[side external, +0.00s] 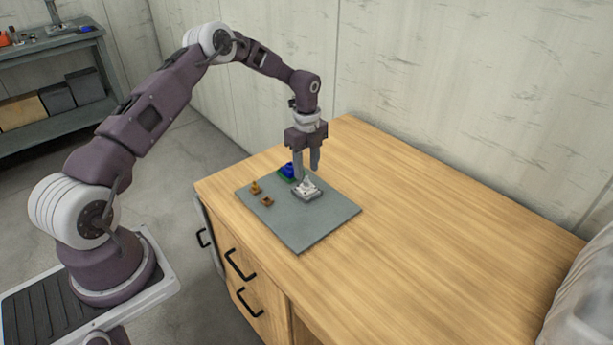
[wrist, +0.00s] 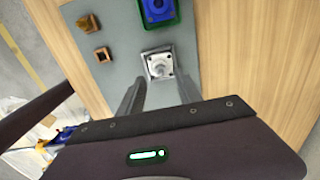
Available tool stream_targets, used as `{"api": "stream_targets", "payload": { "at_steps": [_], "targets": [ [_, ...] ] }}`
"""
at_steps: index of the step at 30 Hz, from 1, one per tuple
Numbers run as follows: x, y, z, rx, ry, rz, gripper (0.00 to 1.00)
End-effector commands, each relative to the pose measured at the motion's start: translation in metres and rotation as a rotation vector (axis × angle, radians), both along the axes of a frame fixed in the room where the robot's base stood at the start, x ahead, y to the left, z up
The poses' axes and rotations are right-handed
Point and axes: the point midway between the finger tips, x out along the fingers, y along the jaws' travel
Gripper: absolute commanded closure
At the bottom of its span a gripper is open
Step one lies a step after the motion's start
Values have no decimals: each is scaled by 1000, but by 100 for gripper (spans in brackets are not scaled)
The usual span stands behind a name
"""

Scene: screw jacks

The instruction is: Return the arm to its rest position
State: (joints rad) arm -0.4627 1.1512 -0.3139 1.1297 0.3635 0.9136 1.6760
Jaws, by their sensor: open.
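My gripper (side external: 308,170) points down above the grey mat (side external: 320,222), close over a white-and-grey screw jack (side external: 306,190). In the wrist view its two fingers (wrist: 160,95) are apart, and the white jack (wrist: 159,64) stands just beyond their tips with nothing held between them. A blue piece on a green base (side external: 287,171) stands behind the white jack at the mat's far edge; it also shows in the wrist view (wrist: 158,10). A yellow-brown piece (side external: 256,188) and a small brown square piece (side external: 267,201) sit on the mat's left part.
The mat lies on a wooden cabinet top (side external: 420,220), whose right part is clear. A wall (side external: 430,80) runs behind it. A pale draped thing (side external: 585,300) is at the lower right. A grey shelf (side external: 50,125) with boxes stands at the far left.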

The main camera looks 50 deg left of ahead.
Motion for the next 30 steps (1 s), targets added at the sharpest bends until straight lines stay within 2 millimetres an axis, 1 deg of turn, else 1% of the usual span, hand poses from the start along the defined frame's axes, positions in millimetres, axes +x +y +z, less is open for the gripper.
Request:
{"api": "stream_targets", "payload": {
  "at_steps": [1,5,7,8,11,12,14,15,17,18,20,21,22,23,24,27,30],
  "targets": [
    [0,0,10,1,-1,0,59],
    [0,-1,28,0,-1,2,59],
    [-1,-6,49,11,-12,27,59],
    [-3,-11,64,20,-22,50,59],
    [-21,-38,135,59,-78,195,59],
    [-36,-52,166,71,-107,278,59],
    [-63,-70,208,79,-156,409,59],
    [-84,-83,233,76,-191,500,59],
    [-119,-99,264,60,-244,642,59],
    [-144,-109,280,40,-278,739,59],
    [-185,-123,299,-4,-324,886,59],
    [-212,-132,307,-44,-351,985,59],
    [-232,-137,310,-77,-369,1058,59],
    [-251,-142,312,-113,-382,1127,59],
    [-274,-147,312,-163,-396,1214,59],
    [-318,-158,305,-278,-403,1388,59],
    [-343,-163,296,-354,-393,1494,59]
  ]
}}
